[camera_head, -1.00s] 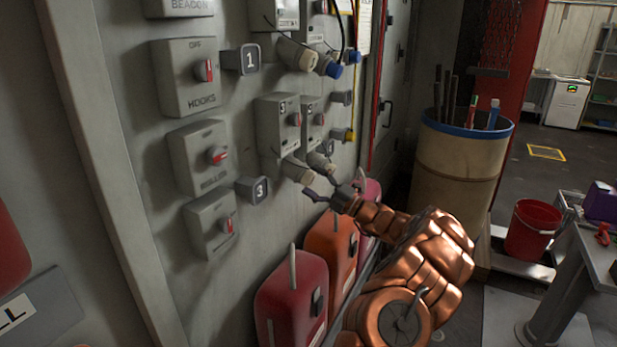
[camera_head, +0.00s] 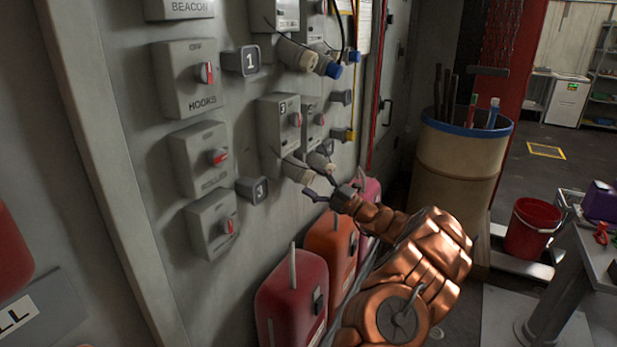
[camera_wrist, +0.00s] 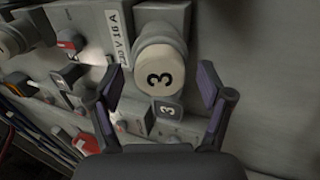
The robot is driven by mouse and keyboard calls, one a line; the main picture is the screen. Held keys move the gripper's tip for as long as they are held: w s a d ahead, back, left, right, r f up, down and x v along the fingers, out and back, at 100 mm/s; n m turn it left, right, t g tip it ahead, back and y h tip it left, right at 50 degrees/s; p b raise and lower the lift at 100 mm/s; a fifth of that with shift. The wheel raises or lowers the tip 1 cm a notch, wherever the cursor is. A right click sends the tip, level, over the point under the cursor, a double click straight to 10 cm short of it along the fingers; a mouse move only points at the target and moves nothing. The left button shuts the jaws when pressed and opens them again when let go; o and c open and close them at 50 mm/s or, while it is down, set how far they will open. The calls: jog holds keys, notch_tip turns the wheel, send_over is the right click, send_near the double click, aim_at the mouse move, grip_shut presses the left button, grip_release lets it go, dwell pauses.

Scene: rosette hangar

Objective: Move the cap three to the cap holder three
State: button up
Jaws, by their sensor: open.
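Cap three (camera_wrist: 160,74) is a round cream cap marked 3, on the end of a grey socket below a wall box. It lies between the spread fingers of my gripper (camera_wrist: 161,86), apart from both pads in the picture. In the head view, cap three (camera_head: 299,174) shows small beside my gripper (camera_head: 324,187), which is open and empty. Cap holder three (camera_wrist: 168,109) is a dark grey square block marked 3, just beyond the cap. In the head view, the holder (camera_head: 251,190) is on the wall to the left of my gripper and looks empty.
Switch boxes (camera_head: 211,225) stick out from the wall around the holder. Red and orange canisters (camera_head: 291,300) stand below my arm. A tan barrel (camera_head: 457,175) with rods and a red bucket (camera_head: 530,230) stand to the right.

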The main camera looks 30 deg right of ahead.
aim_at(312, 180)
grip_shut()
dwell(0.7)
jog(key=shift+s+d, duration=0.1)
jog(key=p+v, duration=0.1)
jog(key=v, duration=0.4)
jog(key=shift+s+d+f+p, duration=0.2)
jog(key=shift+s+p, duration=0.1)
jog(key=shift+p, duration=0.1)
dwell(1.0)
jog(key=shift+a, duration=0.1)
